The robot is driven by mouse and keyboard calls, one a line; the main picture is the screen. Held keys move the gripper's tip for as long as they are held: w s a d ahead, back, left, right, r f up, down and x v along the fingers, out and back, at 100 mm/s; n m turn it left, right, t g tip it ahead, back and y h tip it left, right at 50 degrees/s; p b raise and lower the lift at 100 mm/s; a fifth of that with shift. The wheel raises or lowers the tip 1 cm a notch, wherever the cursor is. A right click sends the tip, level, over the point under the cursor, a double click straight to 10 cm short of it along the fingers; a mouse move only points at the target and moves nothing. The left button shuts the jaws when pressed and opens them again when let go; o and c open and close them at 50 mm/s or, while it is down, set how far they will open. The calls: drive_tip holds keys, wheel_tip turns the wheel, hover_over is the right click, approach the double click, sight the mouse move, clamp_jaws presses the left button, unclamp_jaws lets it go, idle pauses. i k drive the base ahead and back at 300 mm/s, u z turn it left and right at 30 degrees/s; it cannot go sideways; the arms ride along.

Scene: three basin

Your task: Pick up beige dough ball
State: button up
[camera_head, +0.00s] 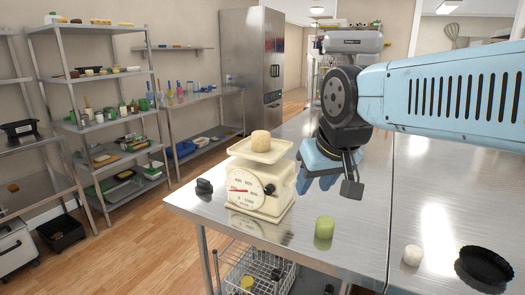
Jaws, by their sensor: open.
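A beige dough ball (261,141), short and rounded like a stub of cylinder, sits on the pan (246,151) of a cream dial scale (258,192). The scale stands near the left corner of the steel table. My gripper (333,186) hangs to the right of the scale, pointing down. It is apart from the dough ball and a little lower than it in the picture. The gripper is open, and I see nothing between its fingers, though they are partly hidden from this angle.
A green cylinder-like piece (324,228), a white ball (412,255) and a black round dish (484,268) are on the steel table (362,243). Small dark weights (204,187) lie left of the scale. A wire basket (258,268) is below the table. Shelves (110,125) line the left wall.

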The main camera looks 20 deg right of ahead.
sight(260, 146)
drive_tip(key=z, duration=0.1)
drive_tip(key=k, duration=0.3)
drive_tip(key=u, duration=0.2)
drive_tip(key=i, duration=0.15)
drive_tip(key=z, duration=2.6)
drive_tip(key=i, duration=0.15)
drive_tip(key=z, duration=1.7)
drive_tip(key=k, duration=1.9)
drive_tip(key=u, duration=0.6)
drive_tip(key=k, duration=0.9)
drive_tip(key=u, duration=0.5)
